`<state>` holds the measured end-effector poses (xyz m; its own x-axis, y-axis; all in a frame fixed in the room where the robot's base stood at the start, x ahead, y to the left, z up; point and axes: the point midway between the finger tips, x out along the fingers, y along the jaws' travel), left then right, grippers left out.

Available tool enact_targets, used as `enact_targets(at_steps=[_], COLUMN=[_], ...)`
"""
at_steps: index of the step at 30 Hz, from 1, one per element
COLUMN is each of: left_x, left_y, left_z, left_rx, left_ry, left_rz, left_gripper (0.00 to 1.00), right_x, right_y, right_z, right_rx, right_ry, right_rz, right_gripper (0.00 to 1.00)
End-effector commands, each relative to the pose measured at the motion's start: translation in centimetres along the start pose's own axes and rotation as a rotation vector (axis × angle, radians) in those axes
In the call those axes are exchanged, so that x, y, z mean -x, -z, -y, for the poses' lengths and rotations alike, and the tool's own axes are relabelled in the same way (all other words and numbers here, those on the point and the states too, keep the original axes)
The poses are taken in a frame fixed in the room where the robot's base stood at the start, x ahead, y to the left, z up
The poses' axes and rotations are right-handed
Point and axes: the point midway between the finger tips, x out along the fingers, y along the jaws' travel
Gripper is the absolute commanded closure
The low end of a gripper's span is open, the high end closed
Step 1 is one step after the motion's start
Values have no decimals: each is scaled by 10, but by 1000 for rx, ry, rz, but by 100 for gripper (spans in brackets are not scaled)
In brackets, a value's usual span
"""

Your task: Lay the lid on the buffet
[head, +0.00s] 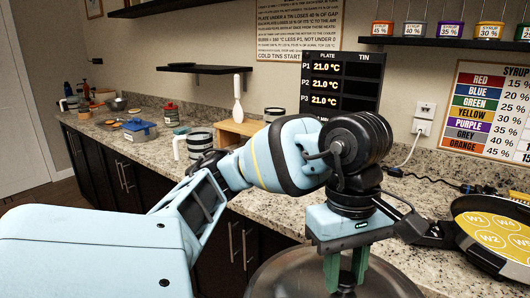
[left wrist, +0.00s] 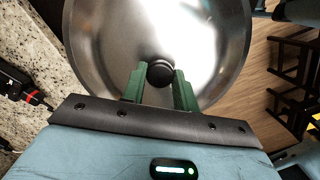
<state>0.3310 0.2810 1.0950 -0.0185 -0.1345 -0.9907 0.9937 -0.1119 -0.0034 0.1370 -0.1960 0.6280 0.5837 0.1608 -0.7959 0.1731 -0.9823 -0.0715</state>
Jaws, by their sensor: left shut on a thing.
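My left gripper (head: 346,268) is at the lower middle of the head view, in front of the granite-topped counter (head: 425,212), which is likely the buffet. It also shows in the left wrist view (left wrist: 159,88), with its green fingers shut on the black knob (left wrist: 160,73) of the lid. The lid (head: 283,274) is a round, shiny grey disc beneath the gripper, cut off by the lower edge of the head view. It fills the upper middle of the left wrist view (left wrist: 110,40). I cannot tell whether anything supports it. My right gripper is not in view.
A black pan with yellow discs (head: 497,237) stands at the right of the counter. A cable lies along the back. Dark stools (left wrist: 290,65) show on the floor.

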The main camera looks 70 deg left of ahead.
Motion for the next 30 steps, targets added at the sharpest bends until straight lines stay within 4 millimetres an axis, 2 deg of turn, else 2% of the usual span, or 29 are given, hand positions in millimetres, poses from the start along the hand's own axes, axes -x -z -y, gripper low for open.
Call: enact_targets(at_steps=[1,6,12,21,25,30], left_x=[-7,-52,-112,-203,-231,-251], left_y=[-4,-10,-16,-26,-29,-31], left_z=[-8,-32,-44,-33,-23,-15], left_rx=[-67,-324,-642,-1137,-1302,-1424], left_ry=[10,40,76,136,157,174], left_rz=[4,4,-3,-15,-19,-21], left_gripper=[100,100,100,100,100,100], right_x=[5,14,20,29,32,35], right_y=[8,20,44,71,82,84], right_z=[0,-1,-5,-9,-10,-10], right_rx=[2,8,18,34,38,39], right_ry=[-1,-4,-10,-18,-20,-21], right_rz=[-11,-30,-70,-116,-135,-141], right_gripper=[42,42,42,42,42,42])
